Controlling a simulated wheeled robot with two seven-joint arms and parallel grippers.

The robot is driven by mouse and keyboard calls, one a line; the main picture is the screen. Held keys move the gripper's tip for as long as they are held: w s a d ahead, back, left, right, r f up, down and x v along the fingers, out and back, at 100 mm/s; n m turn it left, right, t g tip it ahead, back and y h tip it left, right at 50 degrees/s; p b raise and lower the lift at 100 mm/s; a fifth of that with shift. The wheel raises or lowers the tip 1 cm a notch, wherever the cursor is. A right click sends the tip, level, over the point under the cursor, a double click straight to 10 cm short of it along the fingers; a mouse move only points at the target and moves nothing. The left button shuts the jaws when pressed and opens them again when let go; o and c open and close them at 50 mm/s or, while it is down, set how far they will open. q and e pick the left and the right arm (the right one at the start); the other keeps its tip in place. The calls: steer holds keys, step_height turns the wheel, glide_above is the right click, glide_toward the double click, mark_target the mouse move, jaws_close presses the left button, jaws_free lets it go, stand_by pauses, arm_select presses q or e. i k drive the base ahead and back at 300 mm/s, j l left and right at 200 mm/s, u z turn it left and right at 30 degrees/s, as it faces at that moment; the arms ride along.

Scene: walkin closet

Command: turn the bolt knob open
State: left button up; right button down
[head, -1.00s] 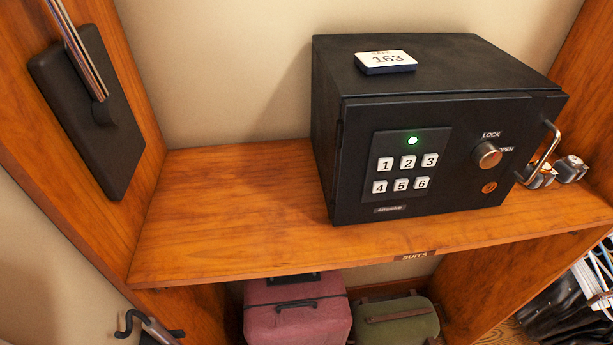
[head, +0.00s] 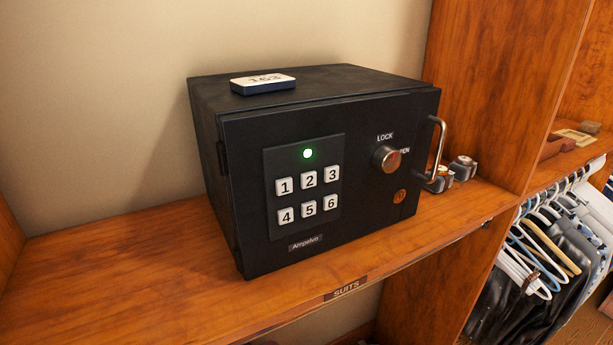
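A metal handle (head: 437,150) is at the door's right edge. Neither of my grippers is in view.
A small card block reading 163 (head: 263,84) lies on top of the safe. Watches (head: 452,174) sit on the shelf right of the safe, near the wooden upright (head: 490,90). The shelf (head: 110,270) is bare at left. Clothes hang (head: 550,245) at lower right.

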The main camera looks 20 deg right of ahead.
mark_target(386, 158)
steer(key=l+z, duration=0.25)
steer(key=z, duration=0.2)
steer(key=l+z, duration=0.4)
steer(key=k+j, duration=0.05)
steer(key=j, duration=0.05)
